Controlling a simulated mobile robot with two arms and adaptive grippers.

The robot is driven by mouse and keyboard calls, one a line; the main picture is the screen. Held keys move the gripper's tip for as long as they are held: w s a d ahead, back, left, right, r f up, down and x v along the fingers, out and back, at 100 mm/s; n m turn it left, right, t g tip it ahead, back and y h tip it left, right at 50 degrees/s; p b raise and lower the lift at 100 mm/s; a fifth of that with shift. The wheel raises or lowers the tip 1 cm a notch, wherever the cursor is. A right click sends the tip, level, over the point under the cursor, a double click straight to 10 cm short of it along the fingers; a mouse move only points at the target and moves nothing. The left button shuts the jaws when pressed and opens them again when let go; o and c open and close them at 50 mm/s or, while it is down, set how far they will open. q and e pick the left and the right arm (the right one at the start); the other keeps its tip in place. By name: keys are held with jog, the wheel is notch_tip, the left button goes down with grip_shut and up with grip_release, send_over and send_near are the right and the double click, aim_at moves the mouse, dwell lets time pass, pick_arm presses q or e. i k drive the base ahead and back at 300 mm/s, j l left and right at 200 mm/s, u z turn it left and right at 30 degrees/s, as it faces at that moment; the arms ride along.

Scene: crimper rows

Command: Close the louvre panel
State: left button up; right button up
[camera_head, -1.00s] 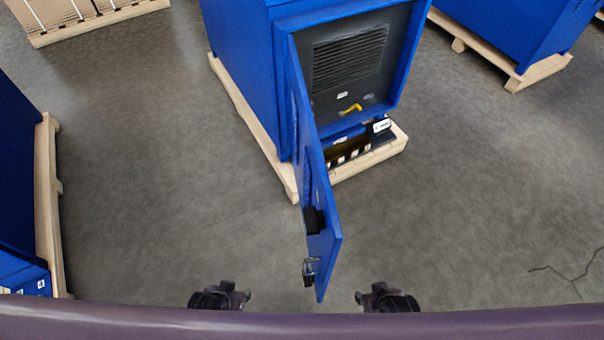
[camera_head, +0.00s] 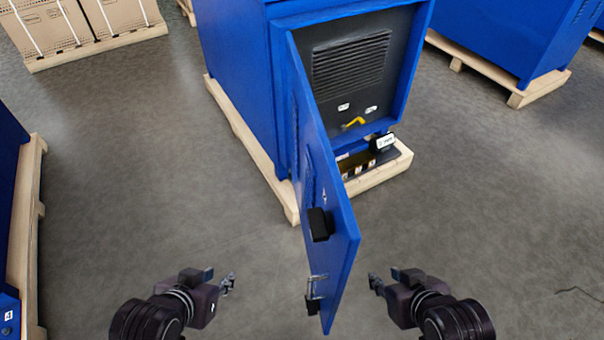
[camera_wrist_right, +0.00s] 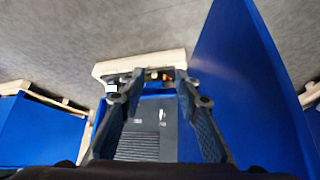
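The blue louvre panel (camera_head: 335,225) is a door hinged on the left side of the blue cabinet's (camera_head: 235,75) front. It stands wide open, swung out towards me. A black handle (camera_head: 319,224) and a metal latch with a padlock (camera_head: 315,294) are on its left-facing side. My left gripper (camera_head: 229,284) is left of the panel, apart from it. My right gripper (camera_head: 375,283) is right of the panel, also apart from it. In the right wrist view the right gripper (camera_wrist_right: 160,90) has its fingers spread and empty, with the panel (camera_wrist_right: 245,85) beside it.
The cabinet's dark interior has a vent grille (camera_head: 351,60) and a yellow lever (camera_head: 353,123). Its wooden pallet (camera_head: 380,172) sticks out below. Other blue cabinets on pallets stand at left and right (camera_head: 515,40). Cardboard boxes (camera_head: 85,25) are at the back left. Grey floor is clear around the door.

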aim_at(318, 180)
jog(key=k+j+z, duration=0.25)
jog(key=k+j, duration=0.65)
